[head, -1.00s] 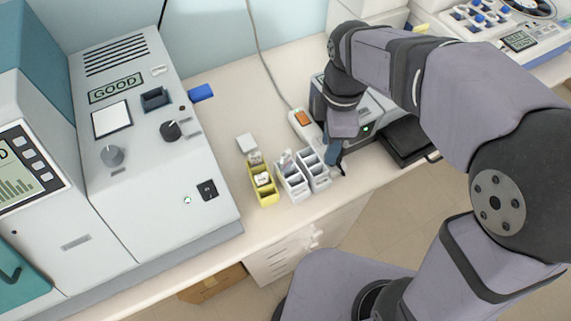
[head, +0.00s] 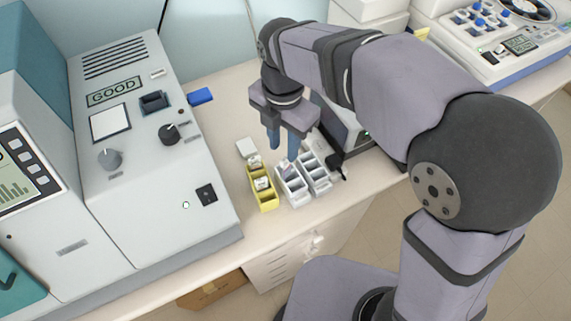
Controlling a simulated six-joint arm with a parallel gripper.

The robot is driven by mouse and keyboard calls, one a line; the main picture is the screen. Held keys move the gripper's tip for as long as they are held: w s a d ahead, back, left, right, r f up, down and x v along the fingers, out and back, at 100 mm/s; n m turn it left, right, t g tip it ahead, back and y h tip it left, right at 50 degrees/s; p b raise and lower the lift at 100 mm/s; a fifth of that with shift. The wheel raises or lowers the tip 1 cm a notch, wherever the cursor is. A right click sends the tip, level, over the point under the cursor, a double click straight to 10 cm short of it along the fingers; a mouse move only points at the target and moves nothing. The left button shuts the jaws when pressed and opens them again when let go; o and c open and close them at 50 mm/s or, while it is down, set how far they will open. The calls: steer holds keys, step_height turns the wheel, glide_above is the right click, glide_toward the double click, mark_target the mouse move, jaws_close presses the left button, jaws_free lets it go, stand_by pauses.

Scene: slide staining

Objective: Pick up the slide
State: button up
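My gripper (head: 283,153) is over the back ends of the small staining racks. Its two blue fingers are apart, with nothing visible between them. Below and left stands a yellow rack (head: 268,207) holding small pale pieces with labels, perhaps slides. To its right, two white racks (head: 297,199) stand side by side; a pale piece near the back of the left one may be a slide. The right finger partly hides the back of the white racks. I cannot tell which piece is the slide, or the gripper's exact height above the racks.
A large grey machine with a GOOD display (head: 113,91) fills the left. A small white block (head: 246,148) sits behind the yellow rack. A blue piece (head: 200,96) juts beside the machine. The counter front edge is close to the racks.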

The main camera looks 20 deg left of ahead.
mark_target(285, 158)
steer(key=shift+d+f+p, duration=0.2)
steer(key=shift+f+p, duration=0.9)
steer(key=shift+f, duration=1.55)
jaws_close()
